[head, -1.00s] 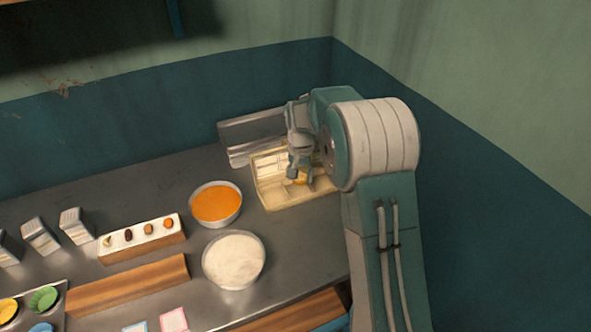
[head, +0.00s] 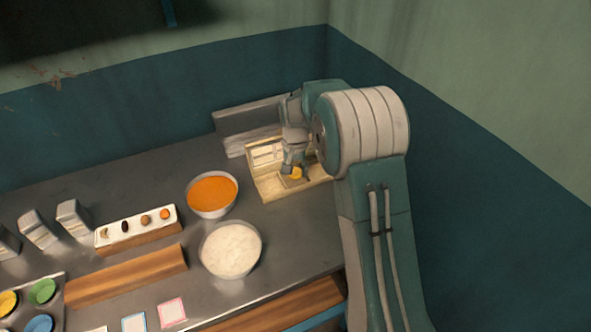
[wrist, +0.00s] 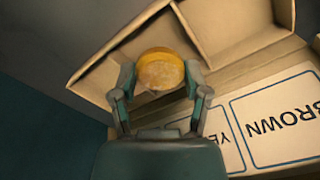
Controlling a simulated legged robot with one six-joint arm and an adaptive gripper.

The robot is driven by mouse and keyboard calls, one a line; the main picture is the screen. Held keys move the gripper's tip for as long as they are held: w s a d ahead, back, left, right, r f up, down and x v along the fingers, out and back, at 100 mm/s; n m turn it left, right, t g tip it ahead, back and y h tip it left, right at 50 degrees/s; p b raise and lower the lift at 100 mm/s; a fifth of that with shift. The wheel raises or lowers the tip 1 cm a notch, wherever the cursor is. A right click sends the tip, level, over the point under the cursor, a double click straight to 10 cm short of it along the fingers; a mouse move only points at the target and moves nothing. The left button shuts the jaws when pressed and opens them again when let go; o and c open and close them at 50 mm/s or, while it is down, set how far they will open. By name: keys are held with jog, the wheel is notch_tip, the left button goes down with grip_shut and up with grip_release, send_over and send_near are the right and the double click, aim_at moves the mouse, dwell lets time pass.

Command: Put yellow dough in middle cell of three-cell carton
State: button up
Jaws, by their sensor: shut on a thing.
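The yellow dough (wrist: 160,72) is a round, flat-faced lump held between the two fingers of my gripper (wrist: 160,84). In the head view the dough (head: 296,173) shows at the fingertips of my gripper (head: 294,170), over the cells of the open cream carton (head: 270,190). The carton also fills much of the wrist view (wrist: 207,42), where the dough overlaps the cell left of the wide right-hand one. Its lid carries labels; "BROWN" and a partly hidden upside-down "YE" are legible. Whether the dough touches the cell floor cannot be told.
A bowl of orange filling (head: 212,192) and a bowl of white powder (head: 231,249) stand left of the carton. A metal box (head: 250,140) lies behind it, near the wall. A white sample block (head: 135,229) and wooden board (head: 127,277) sit further left.

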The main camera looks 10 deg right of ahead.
jog(key=shift+a, duration=0.4)
jog(key=shift+d, duration=0.1)
jog(key=o, duration=1)
jog(key=shift+d, duration=0.15)
